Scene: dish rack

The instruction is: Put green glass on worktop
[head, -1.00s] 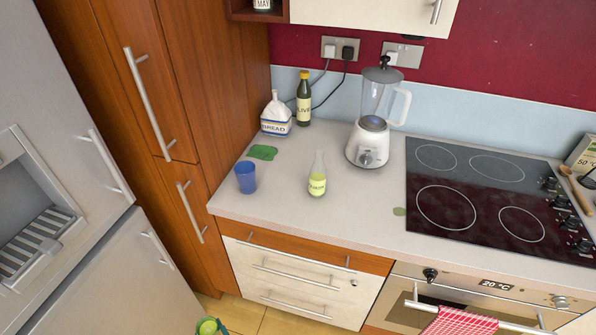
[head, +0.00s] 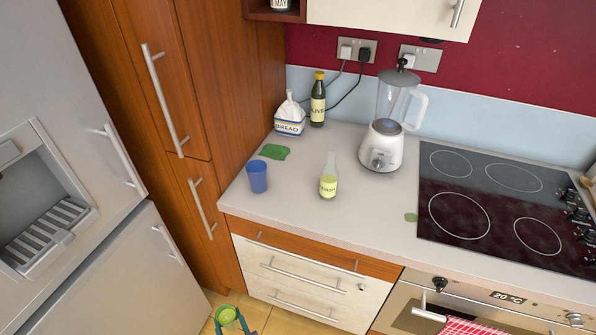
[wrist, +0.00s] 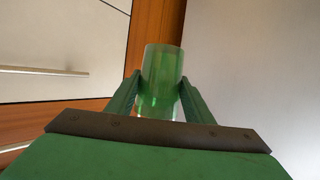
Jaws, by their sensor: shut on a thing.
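The green glass (wrist: 162,72) stands between the fingers of my gripper (wrist: 160,90) in the wrist view, and the gripper is shut on it. In the head view the green glass (head: 228,316) shows at the bottom edge, above the floor and in front of the drawers, lower than the worktop. My gripper's green fingers show around it, and the rest is cut off by the frame. The worktop (head: 290,208) is light grey, with a bare front strip to the left of the hob.
The fridge (head: 80,240) stands left, the hob (head: 480,205) right.

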